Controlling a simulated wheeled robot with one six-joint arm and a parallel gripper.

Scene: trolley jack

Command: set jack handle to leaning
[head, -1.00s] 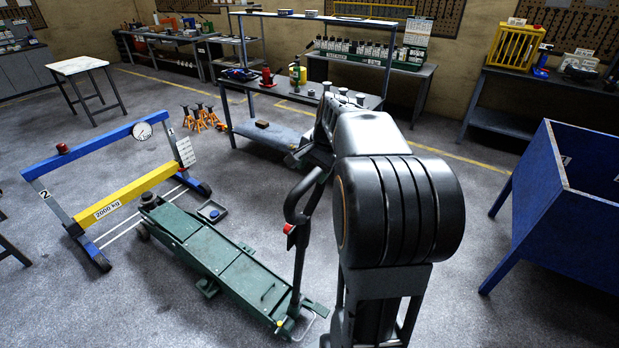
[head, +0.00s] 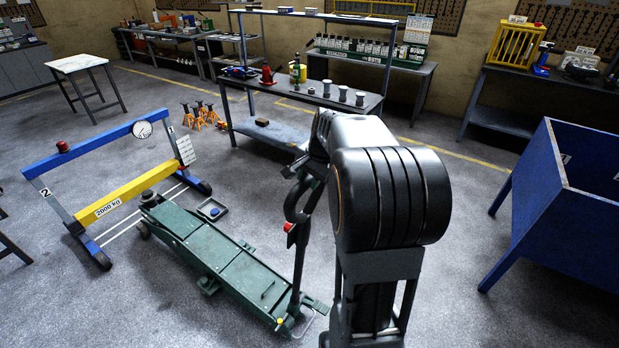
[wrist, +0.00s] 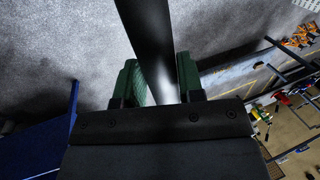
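The green trolley jack (head: 215,258) stands on the floor, its long body running from the blue-and-yellow frame toward my arm. Its dark jack handle (head: 298,262) rises steeply from the near end, with a curved loop and a red part near the top. My gripper (head: 308,172) is at the handle's upper end, partly hidden by my arm. In the wrist view, the green-padded fingers of my gripper (wrist: 162,85) are on both sides of the black handle bar (wrist: 150,30) and look closed on it. The handle's top end is hidden in the head view.
The blue-and-yellow frame (head: 112,205) marked 2000 kg stands at the jack's far end. A small tray (head: 212,210) lies beside the jack. A workbench (head: 305,96) stands behind, and a blue bin (head: 560,205) at right. Floor left of the jack's near end is clear.

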